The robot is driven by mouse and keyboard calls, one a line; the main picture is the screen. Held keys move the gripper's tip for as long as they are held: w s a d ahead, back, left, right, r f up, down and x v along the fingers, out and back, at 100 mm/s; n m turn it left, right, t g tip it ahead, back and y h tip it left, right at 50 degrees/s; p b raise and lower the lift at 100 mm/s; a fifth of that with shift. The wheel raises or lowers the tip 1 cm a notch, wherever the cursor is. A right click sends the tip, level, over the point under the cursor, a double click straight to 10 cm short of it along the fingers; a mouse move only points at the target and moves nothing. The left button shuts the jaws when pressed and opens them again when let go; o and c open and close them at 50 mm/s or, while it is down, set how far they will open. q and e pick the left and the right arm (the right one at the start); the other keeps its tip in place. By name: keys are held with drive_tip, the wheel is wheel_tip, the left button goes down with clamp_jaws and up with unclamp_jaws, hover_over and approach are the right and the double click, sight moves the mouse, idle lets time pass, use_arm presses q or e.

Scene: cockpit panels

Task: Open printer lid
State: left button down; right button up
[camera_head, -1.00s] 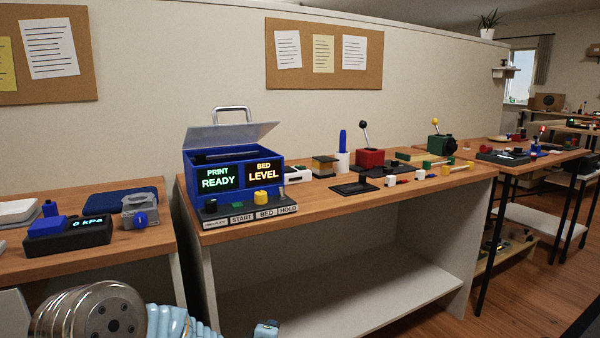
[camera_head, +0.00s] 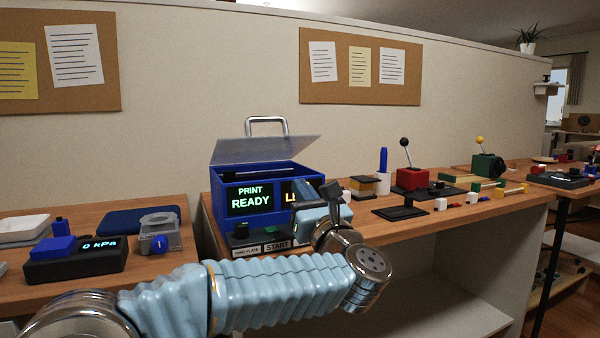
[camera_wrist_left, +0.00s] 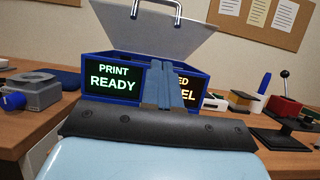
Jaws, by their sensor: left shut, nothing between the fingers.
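The printer is a blue box (camera_head: 222,207) on the wooden bench, with a lit PRINT READY screen; it also fills the middle of the left wrist view (camera_wrist_left: 203,84). Its lid (camera_head: 262,149) is a grey translucent plate with a metal loop handle (camera_head: 267,119). The lid stands raised and tilted above the box, with a gap at the front. The lid also shows in the left wrist view (camera_wrist_left: 150,32). My left gripper (camera_head: 303,190) is in front of the printer's right screen, partly hiding it. Its fingers (camera_wrist_left: 161,72) are shut and empty, below the lid's front edge. Contact cannot be told.
A gauge box reading 0 kPa (camera_head: 75,262) and a grey clamp-like device (camera_head: 160,238) sit on the left bench. Right of the printer stand a blue bottle-like item (camera_head: 383,160), a red lever box (camera_head: 412,179) and a green lever box (camera_head: 487,165). A wall stands behind.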

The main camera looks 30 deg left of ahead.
use_arm(q)
drive_tip(key=p, duration=0.3)
approach(277, 139)
drive_tip(key=w+a+f, duration=0.2)
drive_tip(key=a, duration=0.1)
drive_tip(key=shift+w+a+r+p, duration=0.2)
drive_tip(key=shift+w+r, duration=0.05)
drive_tip(key=shift+r, duration=0.4)
drive_tip(key=shift+w+a+r+p, duration=0.25)
drive_tip(key=shift+r, duration=0.4)
drive_tip(key=shift+w+a+r+p, duration=0.2)
drive_tip(key=shift+w+r, duration=0.05)
drive_tip(key=shift+r, duration=0.4)
use_arm(e)
drive_tip(key=shift+s+a+r, duration=0.1)
drive_tip(key=shift+a+r, duration=0.1)
drive_tip(key=shift+r, duration=0.9)
drive_tip(key=shift+s+a+r, duration=0.1)
drive_tip(key=shift+a+r, duration=0.1)
drive_tip(key=shift+r, duration=0.9)
